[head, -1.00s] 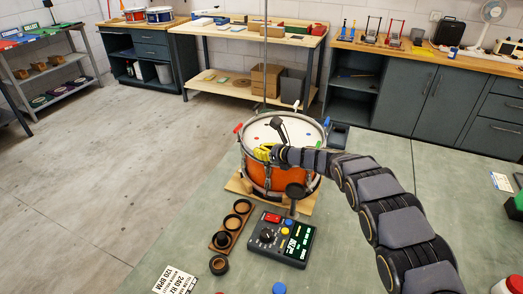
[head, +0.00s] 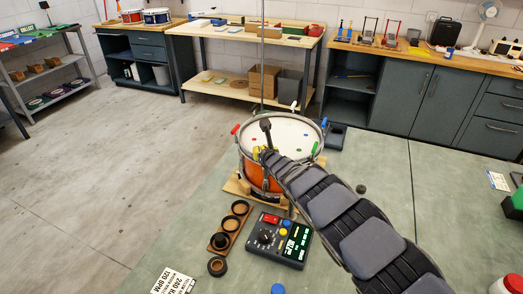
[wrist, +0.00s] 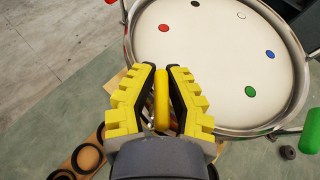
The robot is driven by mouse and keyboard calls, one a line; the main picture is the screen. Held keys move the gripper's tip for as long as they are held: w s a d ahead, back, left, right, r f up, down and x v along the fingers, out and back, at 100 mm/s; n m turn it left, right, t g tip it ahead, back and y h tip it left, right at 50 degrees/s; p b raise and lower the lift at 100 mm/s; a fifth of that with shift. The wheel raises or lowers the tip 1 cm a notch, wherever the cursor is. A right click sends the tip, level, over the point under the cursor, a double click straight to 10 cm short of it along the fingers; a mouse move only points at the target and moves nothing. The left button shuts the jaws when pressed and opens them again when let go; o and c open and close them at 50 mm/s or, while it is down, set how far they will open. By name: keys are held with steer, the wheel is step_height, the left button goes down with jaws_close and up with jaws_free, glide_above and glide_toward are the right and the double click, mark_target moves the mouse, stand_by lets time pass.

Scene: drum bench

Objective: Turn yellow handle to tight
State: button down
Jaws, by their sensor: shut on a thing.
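The drum (head: 262,178) has an orange shell, a metal rim and a white head with coloured dots. The yellow handle (wrist: 162,98) stands at the drum's near side, just outside the rim, in the wrist view. My gripper (wrist: 162,74), with yellow stepped fingers and black pads, is shut on the yellow handle, one finger on each side. In the head view my gripper (head: 257,154) is at the drum's front left edge, and my arm mostly hides it and the handle.
Other handles around the rim are red (head: 235,129), blue (head: 325,122), green (head: 315,148) and white (head: 295,105). A control box (head: 280,240) and a wooden holder with dark rings (head: 230,226) sit in front.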

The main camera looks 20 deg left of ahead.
steer(key=shift+w+d+m+t+h, duration=0.3)
steer(key=shift+m+t+h, duration=0.2)
steer(key=shift+m+h, duration=0.3)
steer(key=c, duration=1)
jaws_free()
steer(key=shift+s, duration=0.1)
steer(key=shift+c, duration=0.2)
steer(key=shift+a, duration=0.1)
steer(key=shift+s, duration=0.1)
steer(key=shift+s+r, duration=0.4)
steer(key=shift+s, duration=0.05)
steer(key=v, duration=1.1)
steer(key=shift+d+f, duration=0.2)
steer(key=shift+d, duration=0.15)
steer(key=shift+w+a, duration=0.1)
steer(key=shift+w, duration=0.05)
